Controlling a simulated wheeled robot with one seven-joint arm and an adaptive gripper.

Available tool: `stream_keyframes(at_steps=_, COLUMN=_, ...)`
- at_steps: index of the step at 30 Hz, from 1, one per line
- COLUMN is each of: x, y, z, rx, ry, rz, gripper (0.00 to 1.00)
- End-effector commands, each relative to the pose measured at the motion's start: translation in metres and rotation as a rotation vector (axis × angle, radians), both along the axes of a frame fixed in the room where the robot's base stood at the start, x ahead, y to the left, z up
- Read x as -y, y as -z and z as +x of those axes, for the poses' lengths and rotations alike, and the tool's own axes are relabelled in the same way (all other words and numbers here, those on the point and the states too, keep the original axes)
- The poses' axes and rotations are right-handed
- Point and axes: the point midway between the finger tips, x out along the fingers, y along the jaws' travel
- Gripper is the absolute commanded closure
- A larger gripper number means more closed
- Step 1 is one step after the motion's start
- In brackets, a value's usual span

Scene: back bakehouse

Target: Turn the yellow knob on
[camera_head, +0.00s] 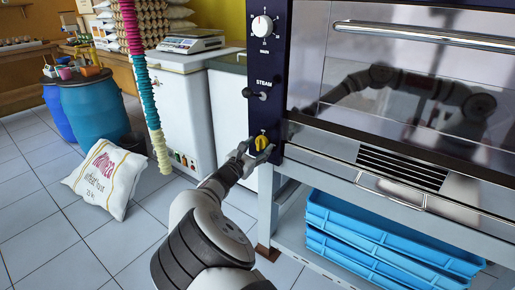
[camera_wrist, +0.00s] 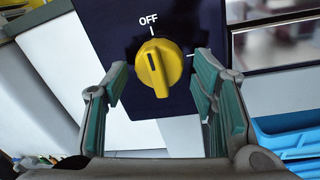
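The yellow knob (camera_head: 261,142) is low on the dark control panel (camera_head: 264,95) at the left of the oven. In the wrist view the knob (camera_wrist: 158,66) has a dark line on its grip, which points up near the OFF mark (camera_wrist: 149,20). My gripper (camera_head: 252,152) is in front of the knob. In the wrist view my gripper (camera_wrist: 156,85) is open, with one green-padded finger to each side of the knob. I see gaps between the fingers and the knob, and nothing is held.
The oven door handle (camera_head: 425,36) is at the right. Blue trays (camera_head: 375,240) are stacked below. A flour sack (camera_head: 104,179) and blue barrels (camera_head: 95,108) stand at the left, with free tiled floor nearby.

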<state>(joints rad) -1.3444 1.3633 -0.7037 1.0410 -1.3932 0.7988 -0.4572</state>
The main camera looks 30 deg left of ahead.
Motion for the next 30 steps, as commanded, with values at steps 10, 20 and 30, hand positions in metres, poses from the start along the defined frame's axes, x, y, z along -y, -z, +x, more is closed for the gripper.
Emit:
stream_keyframes(at_steps=10, x=0.0003, y=0.0004, z=0.0, rx=0.0, ry=0.0, rz=0.004, gripper=0.91)
stream_keyframes(at_steps=20, x=-0.0002, y=0.0019, z=0.0005, rx=0.01, ry=0.0, rz=0.117, gripper=0.91)
stream_keyframes(at_steps=30, x=-0.0019, y=0.0037, z=0.0005, rx=0.033, ry=-0.001, rz=0.411, gripper=0.91)
